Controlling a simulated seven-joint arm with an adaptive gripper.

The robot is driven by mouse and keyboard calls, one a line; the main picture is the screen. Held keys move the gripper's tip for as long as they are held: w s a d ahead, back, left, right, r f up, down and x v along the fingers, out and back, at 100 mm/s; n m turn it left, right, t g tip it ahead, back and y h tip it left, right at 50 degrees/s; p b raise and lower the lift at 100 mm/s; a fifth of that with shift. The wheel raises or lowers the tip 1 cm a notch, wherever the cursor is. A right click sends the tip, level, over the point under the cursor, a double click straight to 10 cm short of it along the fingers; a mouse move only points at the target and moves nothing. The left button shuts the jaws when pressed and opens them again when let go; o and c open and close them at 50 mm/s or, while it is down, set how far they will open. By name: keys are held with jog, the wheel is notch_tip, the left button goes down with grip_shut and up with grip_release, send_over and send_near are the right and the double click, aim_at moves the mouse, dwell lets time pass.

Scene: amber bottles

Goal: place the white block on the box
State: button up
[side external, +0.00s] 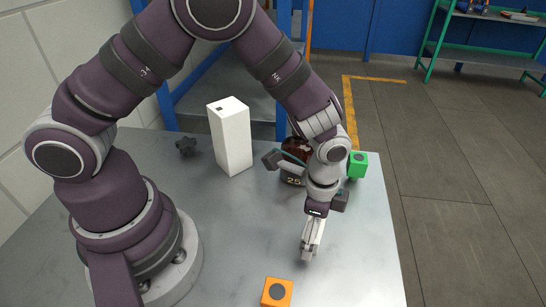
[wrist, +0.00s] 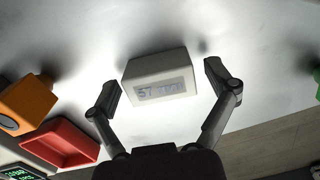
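In the wrist view a white block (wrist: 158,78) with dark digits on its near face lies on the pale tabletop. My gripper (wrist: 162,84) has its fingers spread, one on each side of this block, with a visible gap at both sides. In the side view my gripper (side external: 312,238) points down low over the table; I cannot make out the small block apart from the fingers there. A tall white box (side external: 231,138) stands upright on the table, left of the gripper. A shallow red open box (wrist: 62,143) shows at lower left in the wrist view.
An orange cube (side external: 277,291) sits at the front edge of the side view. A green cube (side external: 357,164) and an amber bottle (side external: 295,150) stand behind my gripper, the bottle partly hidden by my arm. A dark knob (side external: 186,146) lies left of the tall box.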

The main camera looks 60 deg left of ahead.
jog(key=c, duration=1)
notch_tip(320, 180, up, 9)
jog(key=shift+f, duration=0.15)
jog(key=s+a+r+n, duration=0.3)
jog(key=a+r, duration=0.2)
jog(key=a, duration=0.2)
jog(key=s+a+r+n, duration=0.4)
jog(key=a+r, duration=0.1)
jog(key=a, duration=0.2)
jog(key=s+a+r+n, duration=0.2)
jog(key=s+a+n, duration=0.15)
jog(key=s, duration=0.45)
send_over(227, 106)
notch_tip(227, 106, down, 2)
jog(key=shift+s+n, duration=0.1)
jog(key=shift+n, duration=0.25)
notch_tip(227, 106, down, 3)
jog(key=shift+r, duration=0.2)
jog(key=shift+f, duration=0.4)
